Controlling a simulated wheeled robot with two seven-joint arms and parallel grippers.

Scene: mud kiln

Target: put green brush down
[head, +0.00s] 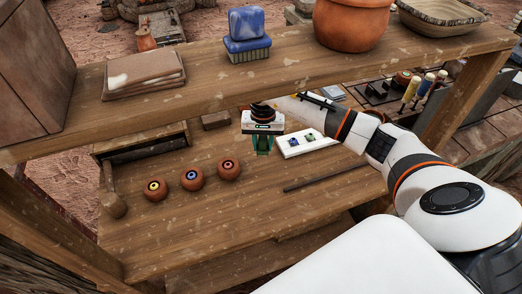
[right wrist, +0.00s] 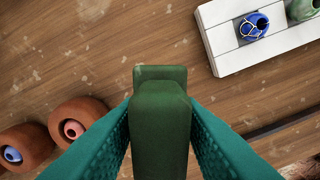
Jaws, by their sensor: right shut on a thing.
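My right gripper (head: 263,146) points down over the lower wooden shelf, just left of the white board. In the right wrist view the green brush (right wrist: 160,118) is a dark green block between my two teal fingers, which are shut on it. In the head view the brush is mostly hidden by the gripper and too small to tell from the fingers. I cannot tell whether the brush touches the wood. My left gripper is not in view.
A white slatted board (head: 311,142) bears small blue and green items. Three round clay pots (head: 192,180) stand left. A dark rod (head: 325,177) lies right. The upper shelf (head: 200,98) holds a blue brush (head: 247,47) and a terracotta pot (head: 350,25). Bare wood lies in front of the gripper.

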